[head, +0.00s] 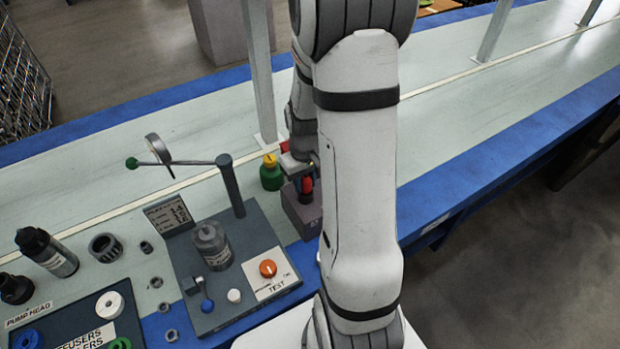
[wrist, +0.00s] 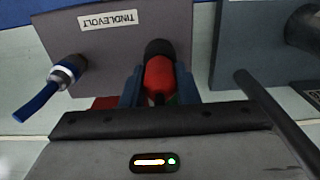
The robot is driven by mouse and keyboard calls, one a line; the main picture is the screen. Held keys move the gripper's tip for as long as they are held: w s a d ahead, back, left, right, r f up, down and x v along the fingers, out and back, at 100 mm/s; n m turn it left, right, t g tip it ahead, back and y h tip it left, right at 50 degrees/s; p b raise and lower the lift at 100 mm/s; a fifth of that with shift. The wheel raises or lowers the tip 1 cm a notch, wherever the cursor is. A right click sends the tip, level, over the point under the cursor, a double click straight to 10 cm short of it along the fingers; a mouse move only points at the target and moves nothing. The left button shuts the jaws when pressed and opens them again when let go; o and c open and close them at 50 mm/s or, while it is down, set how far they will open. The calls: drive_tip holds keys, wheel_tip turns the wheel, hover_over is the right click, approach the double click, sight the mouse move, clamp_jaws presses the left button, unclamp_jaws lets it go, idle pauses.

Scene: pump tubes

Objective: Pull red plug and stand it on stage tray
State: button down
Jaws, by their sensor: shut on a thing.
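The red plug (wrist: 159,76) has a black collar and sits between the two blue fingers of my gripper (wrist: 160,90) in the wrist view. My gripper is shut on it. The collar meets the grey-purple box (wrist: 110,50) labelled TINDLEVOLT; I cannot tell how deep the plug sits. In the head view the red plug (head: 307,185) shows above the box (head: 298,214), with my gripper (head: 299,166) just over it, partly hidden by my arm. I cannot tell which tray is the stage tray.
A blue-ended metal connector (wrist: 65,72) sticks out of the box beside the plug. A grey test stand (head: 238,265) with a post and lever is left of the box. A green bottle (head: 271,175) stands close behind. A labelled dark tray (head: 75,325) with rings is lower left.

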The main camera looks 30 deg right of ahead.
drive_tip(key=shift+r+p, duration=1.45)
drive_tip(key=shift+r, duration=0.65)
